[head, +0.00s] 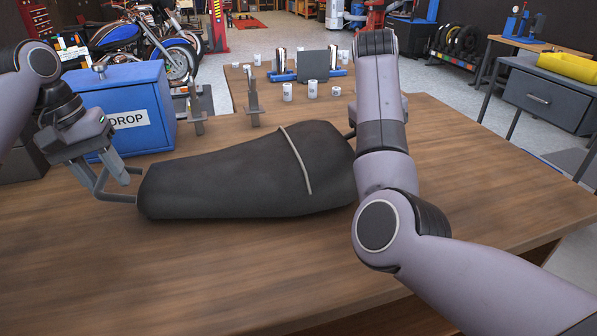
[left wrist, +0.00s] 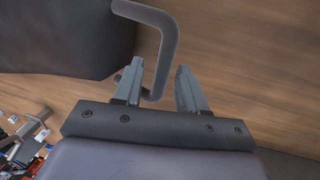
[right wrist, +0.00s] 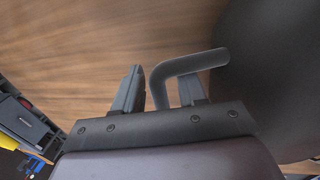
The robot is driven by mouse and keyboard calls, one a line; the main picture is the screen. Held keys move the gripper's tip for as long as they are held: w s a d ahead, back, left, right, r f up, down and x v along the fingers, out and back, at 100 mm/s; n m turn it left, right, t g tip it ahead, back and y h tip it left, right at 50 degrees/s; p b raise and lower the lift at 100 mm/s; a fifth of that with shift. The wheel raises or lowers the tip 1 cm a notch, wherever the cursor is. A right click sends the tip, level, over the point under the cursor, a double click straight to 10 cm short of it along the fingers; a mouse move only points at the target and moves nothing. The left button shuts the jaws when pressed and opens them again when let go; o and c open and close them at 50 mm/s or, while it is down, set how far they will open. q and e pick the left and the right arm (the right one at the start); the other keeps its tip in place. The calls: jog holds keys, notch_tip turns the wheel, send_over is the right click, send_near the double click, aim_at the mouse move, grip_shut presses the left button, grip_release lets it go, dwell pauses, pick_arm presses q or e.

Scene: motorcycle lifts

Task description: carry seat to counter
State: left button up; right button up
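The dark grey seat (head: 240,178) lies lengthwise across the wooden counter, with a pale strap over its right half. A bent bar handle (head: 118,197) sticks out at its left end. My left gripper (head: 108,178) is at that handle, pointing down. In the left wrist view, the fingers (left wrist: 158,78) are apart with the handle's end between them and a gap beside it. In the right wrist view, my right gripper (right wrist: 162,75) is also apart, around the handle (right wrist: 190,64) at the seat's other end. In the head view my right arm hides this gripper.
The wooden counter (head: 500,215) is bare in front of and right of the seat. A blue box marked DROP (head: 125,105) stands behind its left end. Two grey upright brackets (head: 253,100) stand behind the seat. A farther table holds white cups (head: 287,92) and a grey panel (head: 313,67).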

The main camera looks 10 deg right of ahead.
pick_arm(q)
jog(key=shift+r, duration=0.15)
pick_arm(e)
jog(key=shift+r, duration=0.1)
pick_arm(q)
notch_tip(320, 180, up, 12)
jog(key=a, duration=0.2)
jog(key=shift+a+f, duration=0.15)
jog(key=shift+f, duration=0.05)
pick_arm(e)
notch_tip(320, 180, up, 12)
jog(key=a, duration=0.2)
jog(key=shift+a, duration=0.15)
dwell(0.4)
pick_arm(q)
jog(key=shift+s, duration=0.1)
pick_arm(e)
jog(key=shift+s, duration=0.1)
